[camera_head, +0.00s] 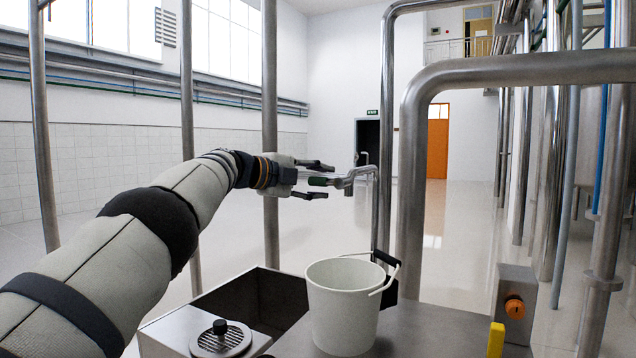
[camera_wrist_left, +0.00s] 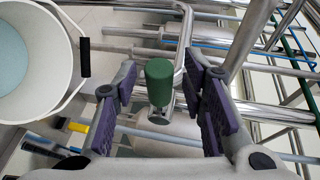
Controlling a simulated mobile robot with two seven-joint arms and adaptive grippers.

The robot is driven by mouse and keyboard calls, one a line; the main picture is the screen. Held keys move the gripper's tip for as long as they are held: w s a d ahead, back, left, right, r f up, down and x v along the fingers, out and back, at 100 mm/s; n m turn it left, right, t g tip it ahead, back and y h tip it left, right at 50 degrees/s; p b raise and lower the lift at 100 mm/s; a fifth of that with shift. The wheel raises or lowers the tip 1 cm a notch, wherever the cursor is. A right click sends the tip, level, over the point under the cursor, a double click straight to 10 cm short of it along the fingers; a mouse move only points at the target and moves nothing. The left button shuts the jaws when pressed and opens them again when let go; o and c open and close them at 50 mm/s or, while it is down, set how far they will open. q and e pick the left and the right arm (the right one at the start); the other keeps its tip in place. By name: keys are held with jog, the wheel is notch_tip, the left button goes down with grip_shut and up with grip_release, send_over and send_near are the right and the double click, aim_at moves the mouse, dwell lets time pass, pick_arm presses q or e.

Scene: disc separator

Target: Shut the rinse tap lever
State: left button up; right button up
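The rinse tap (camera_head: 352,178) is a steel pipe fitting in the middle of the head view. Its lever has a green grip (camera_head: 318,181) that points left toward my left gripper. My left gripper (camera_head: 318,180) is open, with one dark finger above the grip and one below it in the picture. In the left wrist view the green grip (camera_wrist_left: 159,82) stands between the purple finger pads, with a visible gap on each side. The pads do not appear to touch it. My right gripper is in neither view.
A white bucket (camera_head: 342,318) stands on the steel worktop (camera_head: 405,335) below the tap; it also shows in the wrist view (camera_wrist_left: 62,100). Thick steel pipes (camera_head: 412,160) rise just right of the tap. A control box with an orange button (camera_head: 514,306) stands at right.

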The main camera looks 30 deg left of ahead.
pick_arm(q)
jog(key=v, duration=1.2)
